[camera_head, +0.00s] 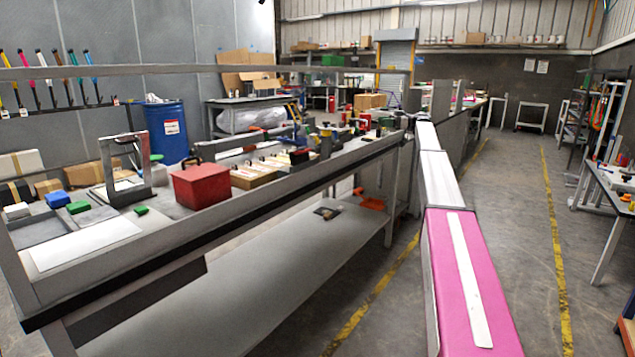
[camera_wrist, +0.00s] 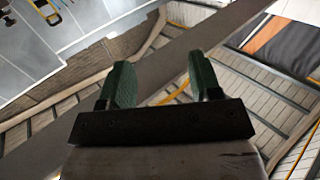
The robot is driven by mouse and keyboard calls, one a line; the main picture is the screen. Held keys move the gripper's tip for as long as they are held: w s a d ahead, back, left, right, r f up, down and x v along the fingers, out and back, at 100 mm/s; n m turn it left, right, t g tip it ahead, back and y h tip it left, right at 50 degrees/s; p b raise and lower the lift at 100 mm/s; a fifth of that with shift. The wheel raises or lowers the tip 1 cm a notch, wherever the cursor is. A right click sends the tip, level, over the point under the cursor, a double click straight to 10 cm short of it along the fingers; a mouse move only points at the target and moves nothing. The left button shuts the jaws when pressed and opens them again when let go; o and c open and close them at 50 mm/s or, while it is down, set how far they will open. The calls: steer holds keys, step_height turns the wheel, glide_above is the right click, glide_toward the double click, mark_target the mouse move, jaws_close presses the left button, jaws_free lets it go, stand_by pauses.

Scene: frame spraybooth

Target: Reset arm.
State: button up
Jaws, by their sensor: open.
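My gripper (camera_wrist: 160,82) shows in the wrist view with two dark green fingers on a black crossbar. The fingers stand well apart, and nothing is between them. Past the fingertips I see a dark grey beam running diagonally, ribbed panels and pale surfaces, none of them touching the fingers. I cannot make out the gripper in the head view.
A long workbench (camera_head: 95,245) fills the left, holding a red box (camera_head: 200,186), wooden trays (camera_head: 254,175) and small green and blue blocks. A blue drum (camera_head: 166,130) stands behind it. The aisle floor (camera_head: 520,190) on the right is clear, with yellow lines. Another table (camera_head: 612,178) stands at far right.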

steer(key=s+a+f+m+t+h, duration=0.1)
steer(key=s+a+f+m+h, duration=0.25)
steer(key=s+f, duration=0.6)
steer(key=s+a+f+m+h, duration=0.2)
steer(key=s+a+f+m, duration=0.3)
steer(key=f, duration=0.8)
steer(key=s+a+f+m+t+h, duration=0.1)
steer(key=s+a+f+m+h, duration=0.2)
steer(key=s+f, duration=0.7)
steer(key=s+f+m+h, duration=0.2)
steer(key=s+f, duration=0.4)
steer(key=s, duration=0.5)
steer(key=s+f+m+h, duration=0.2)
steer(key=s+f+h, duration=0.2)
steer(key=s+f, duration=0.3)
steer(key=s+f+m+h, duration=0.3)
steer(key=s+f, duration=0.3)
steer(key=s, duration=0.9)
steer(key=shift+s+d+f+g, duration=0.15)
steer(key=shift+s+d+g, duration=0.05)
steer(key=shift+d+g, duration=0.2)
steer(key=shift+h, duration=0.25)
